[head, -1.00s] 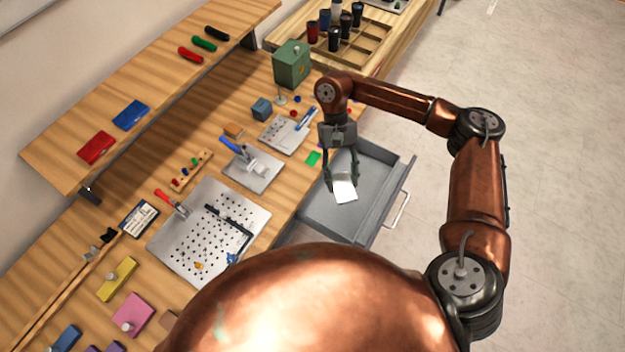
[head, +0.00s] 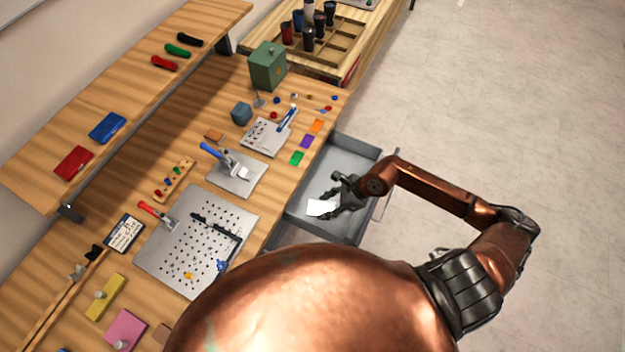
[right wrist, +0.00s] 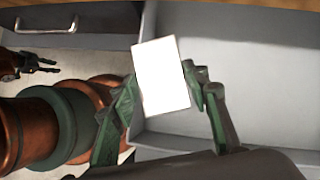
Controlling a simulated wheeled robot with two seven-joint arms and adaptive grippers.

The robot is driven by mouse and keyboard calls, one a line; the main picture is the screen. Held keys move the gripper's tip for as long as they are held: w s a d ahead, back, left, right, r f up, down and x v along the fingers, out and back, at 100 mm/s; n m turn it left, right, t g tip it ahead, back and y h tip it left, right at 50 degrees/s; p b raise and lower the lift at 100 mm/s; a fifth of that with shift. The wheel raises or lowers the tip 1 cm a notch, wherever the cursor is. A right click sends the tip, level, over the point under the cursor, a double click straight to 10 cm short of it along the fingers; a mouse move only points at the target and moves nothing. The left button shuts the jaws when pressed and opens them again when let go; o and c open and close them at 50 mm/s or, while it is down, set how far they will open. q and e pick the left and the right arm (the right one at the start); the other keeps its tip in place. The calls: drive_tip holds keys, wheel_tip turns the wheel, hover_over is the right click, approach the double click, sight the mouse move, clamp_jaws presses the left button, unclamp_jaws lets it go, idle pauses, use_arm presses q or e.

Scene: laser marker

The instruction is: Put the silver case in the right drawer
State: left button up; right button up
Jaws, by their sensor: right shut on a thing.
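The silver case (head: 321,207) shows as a bright, nearly white flat rectangle in the head view. My right gripper (head: 335,202) is shut on it, over or inside the open grey drawer (head: 352,158); its height above the drawer floor is hard to tell. In the right wrist view the case (right wrist: 165,75) sits between the two green-padded fingers (right wrist: 165,95), tilted slightly, with the drawer's grey interior (right wrist: 240,70) behind and to the right of it.
The wooden bench (head: 290,120) borders the drawer on the left, with coloured tiles (head: 303,143), a clamp plate (head: 235,175) and a perforated plate (head: 190,255). A green box (head: 267,67) stands farther back. The floor at right is clear.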

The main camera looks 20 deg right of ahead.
drive_tip(key=d+m, duration=0.1)
drive_tip(key=m, duration=0.1)
drive_tip(key=d+m+t+h, duration=0.1)
drive_tip(key=shift+d+r+m+t, duration=0.1)
drive_tip(key=shift+d+m+t, duration=0.05)
drive_tip(key=shift+m+t, duration=0.2)
drive_tip(key=shift+w+d, duration=0.25)
drive_tip(key=w+d+f, duration=0.4)
drive_tip(key=w, duration=0.2)
hover_over(331, 187)
drive_tip(key=s, duration=0.3)
drive_tip(key=f, duration=0.3)
drive_tip(key=f+b, duration=0.1)
drive_tip(key=shift+w+d+f, duration=0.2)
drive_tip(key=shift+d+f, duration=0.15)
drive_tip(key=shift+w+d+f, duration=0.25)
drive_tip(key=shift+w+f, duration=0.1)
drive_tip(key=shift+f, duration=0.1)
drive_tip(key=shift+w+d+f, duration=0.1)
drive_tip(key=shift+f, duration=1.6)
drive_tip(key=o, duration=1.2)
drive_tip(key=shift+c, duration=0.2)
